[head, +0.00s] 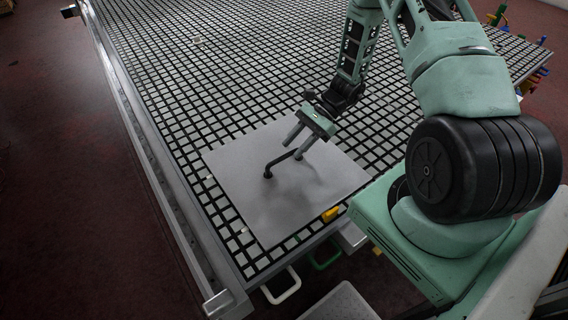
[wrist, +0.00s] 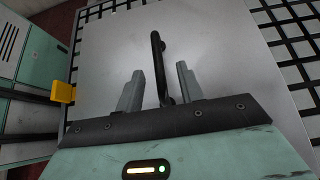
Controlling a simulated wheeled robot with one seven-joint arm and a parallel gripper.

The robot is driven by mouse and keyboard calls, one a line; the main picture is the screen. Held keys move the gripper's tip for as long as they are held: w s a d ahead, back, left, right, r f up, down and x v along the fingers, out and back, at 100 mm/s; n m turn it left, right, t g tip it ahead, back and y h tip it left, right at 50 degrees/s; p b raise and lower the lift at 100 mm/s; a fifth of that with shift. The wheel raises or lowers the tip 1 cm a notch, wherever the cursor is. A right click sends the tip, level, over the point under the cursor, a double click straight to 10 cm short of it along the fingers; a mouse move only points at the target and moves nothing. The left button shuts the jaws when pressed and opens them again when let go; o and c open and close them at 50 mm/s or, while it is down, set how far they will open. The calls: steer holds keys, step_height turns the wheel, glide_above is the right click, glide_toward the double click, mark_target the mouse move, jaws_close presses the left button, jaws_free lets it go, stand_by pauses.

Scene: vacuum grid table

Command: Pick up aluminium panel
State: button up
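The aluminium panel (head: 238,203) is a flat grey square sheet lying on the grid table near its front corner. A black bar handle (head: 283,161) stands on the panel near its middle. My gripper (head: 299,144) is above the panel, at the right end of the handle, with its fingers pointing down. In the wrist view the panel (wrist: 215,40) fills most of the picture. The handle (wrist: 157,60) runs between the two grey fingers of my gripper (wrist: 160,80), with a gap on each side. The fingers are apart and do not appear to touch the handle.
The black-and-white grid table (head: 190,75) extends far behind the panel and is mostly clear. A metal rail (head: 150,150) runs along its left edge. A yellow block (head: 330,214) sits at the panel's front right edge. White and green handles (head: 283,290) hang below the front edge.

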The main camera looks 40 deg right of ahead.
mark_target(284, 156)
steer(key=p+x, duration=0.2)
steer(key=x, duration=0.2)
steer(key=shift+s+a, duration=0.1)
steer(key=shift+a, duration=0.15)
steer(key=shift+a+f, duration=0.25)
jaws_close()
steer(key=shift+r, duration=0.1)
stand_by(0.9)
